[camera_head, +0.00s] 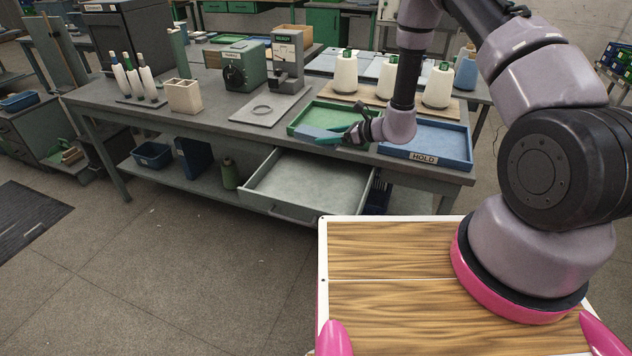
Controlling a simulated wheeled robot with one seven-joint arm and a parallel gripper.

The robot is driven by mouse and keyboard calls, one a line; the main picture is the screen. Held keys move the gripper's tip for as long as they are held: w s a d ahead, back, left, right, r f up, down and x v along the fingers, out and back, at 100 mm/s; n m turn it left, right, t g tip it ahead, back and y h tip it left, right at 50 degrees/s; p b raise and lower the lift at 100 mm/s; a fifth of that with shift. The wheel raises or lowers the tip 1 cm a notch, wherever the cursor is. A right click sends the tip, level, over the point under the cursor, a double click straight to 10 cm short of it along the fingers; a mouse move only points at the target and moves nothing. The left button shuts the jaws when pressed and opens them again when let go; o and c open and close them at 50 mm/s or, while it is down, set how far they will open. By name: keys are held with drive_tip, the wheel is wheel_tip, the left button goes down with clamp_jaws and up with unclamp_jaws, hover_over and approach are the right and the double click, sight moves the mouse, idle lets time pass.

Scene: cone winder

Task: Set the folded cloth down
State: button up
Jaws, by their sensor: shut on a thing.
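My gripper (345,136) is over the front edge of the green tray (316,106) on the bench. It is shut on the folded cloth (317,132), a small flat grey-blue piece that sticks out to the left of the fingers. Part of the cloth is hidden by the fingers. I cannot tell whether the cloth touches the tray. To the right is a blue tray (465,140) with a HOLD label, partly behind my arm.
Below the gripper, a drawer (262,196) stands open from the bench and looks empty. Several yarn cones (437,86) stand on a board behind the trays.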

drive_tip(key=s+a+f+n+g, duration=0.2)
drive_tip(key=s+a+f, duration=0.1)
drive_tip(key=a+f, duration=0.2)
hover_over(313, 187)
drive_tip(key=shift+y, duration=0.3)
wheel_tip(313, 187, down, 6)
drive_tip(key=shift+s+r, duration=0.1)
drive_tip(key=shift+s, duration=0.05)
drive_tip(key=shift+f, duration=2.35)
drive_tip(key=o, duration=1.3)
drive_tip(key=shift+f, duration=0.15)
drive_tip(key=shift+d+r, duration=0.3)
drive_tip(key=shift+d, duration=0.05)
drive_tip(key=v, duration=1.1)
drive_tip(key=shift+s+d, duration=0.15)
drive_tip(key=shift+s, duration=0.05)
